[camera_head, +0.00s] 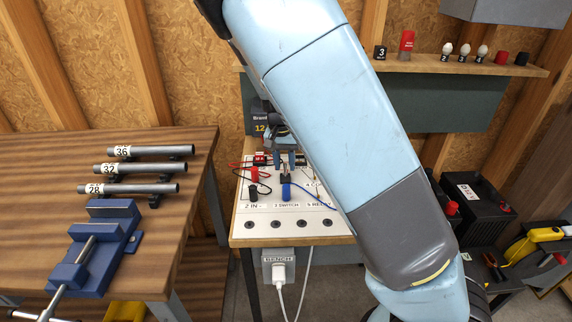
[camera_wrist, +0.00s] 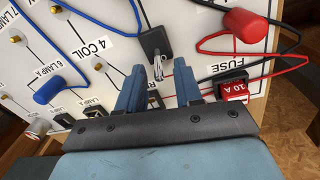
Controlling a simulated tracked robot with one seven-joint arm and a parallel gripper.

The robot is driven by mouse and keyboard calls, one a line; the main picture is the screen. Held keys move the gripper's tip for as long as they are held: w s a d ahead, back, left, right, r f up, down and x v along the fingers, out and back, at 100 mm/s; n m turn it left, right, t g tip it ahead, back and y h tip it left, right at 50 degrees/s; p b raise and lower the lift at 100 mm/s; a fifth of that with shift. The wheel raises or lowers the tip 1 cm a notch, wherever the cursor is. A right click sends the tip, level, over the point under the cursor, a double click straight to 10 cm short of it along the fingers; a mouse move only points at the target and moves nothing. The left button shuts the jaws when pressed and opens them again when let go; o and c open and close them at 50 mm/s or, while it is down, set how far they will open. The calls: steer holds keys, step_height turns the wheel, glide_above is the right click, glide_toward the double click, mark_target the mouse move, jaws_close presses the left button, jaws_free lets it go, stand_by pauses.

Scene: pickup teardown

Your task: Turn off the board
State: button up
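The white board (camera_head: 262,214) lies on a small bench, with printed labels, coloured wires and connectors. In the wrist view its white face (camera_wrist: 105,52) shows the labels COIL, FUSE and LAMP A. A black square part with a metal lever (camera_wrist: 157,68), which looks like a toggle switch, stands on it. My gripper (camera_wrist: 159,88) is open, its two blue fingers apart on either side of the lever's line. I cannot tell whether they touch it. In the head view my gripper (camera_head: 285,158) is over the back of the board, partly hidden by my arm.
A red 10 A fuse (camera_wrist: 234,91) sits close beside the right finger. A red connector (camera_wrist: 245,25) and a blue connector (camera_wrist: 48,90) carry loose wires. A white plug (camera_head: 279,273) is in the BENCH outlet. A wooden table (camera_head: 60,160) with pipes and a blue vise (camera_head: 100,245) stands left.

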steer(key=shift+f, duration=0.45)
jaws_close()
steer(key=shift+d, duration=0.15)
